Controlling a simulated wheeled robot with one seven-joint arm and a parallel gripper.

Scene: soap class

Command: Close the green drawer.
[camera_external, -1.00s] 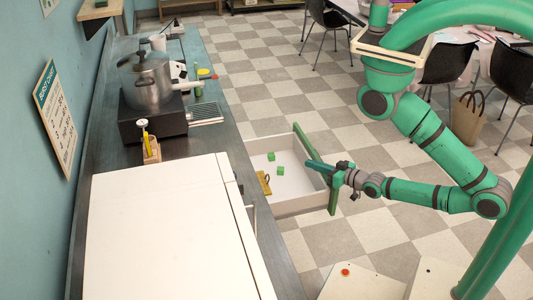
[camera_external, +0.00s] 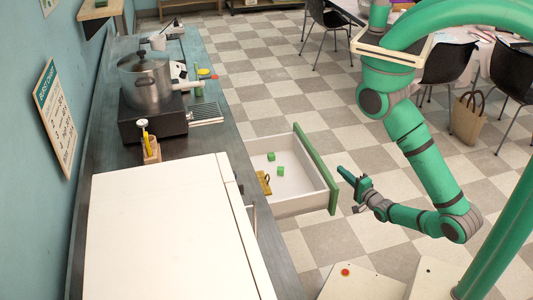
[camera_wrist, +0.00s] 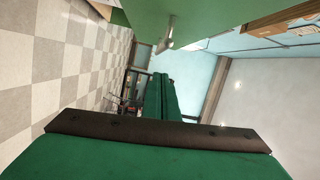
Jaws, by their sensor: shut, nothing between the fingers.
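The drawer (camera_external: 295,190) with a green front (camera_external: 316,168) is pulled out from the counter over the floor. Two green cubes (camera_external: 276,163) and a small yellow-brown object (camera_external: 264,182) lie inside. My gripper (camera_external: 342,170) is shut and empty, just outside the drawer front on its right, apparently apart from it. In the wrist view, the closed green fingers (camera_wrist: 163,97) point away, and the green drawer front (camera_wrist: 195,14) fills the top, with a metal handle (camera_wrist: 167,35) on it.
The counter (camera_external: 215,130) along the left holds a pot (camera_external: 147,83) on a dark stove and a white box (camera_external: 165,235). Black chairs (camera_external: 450,66) stand farther back.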

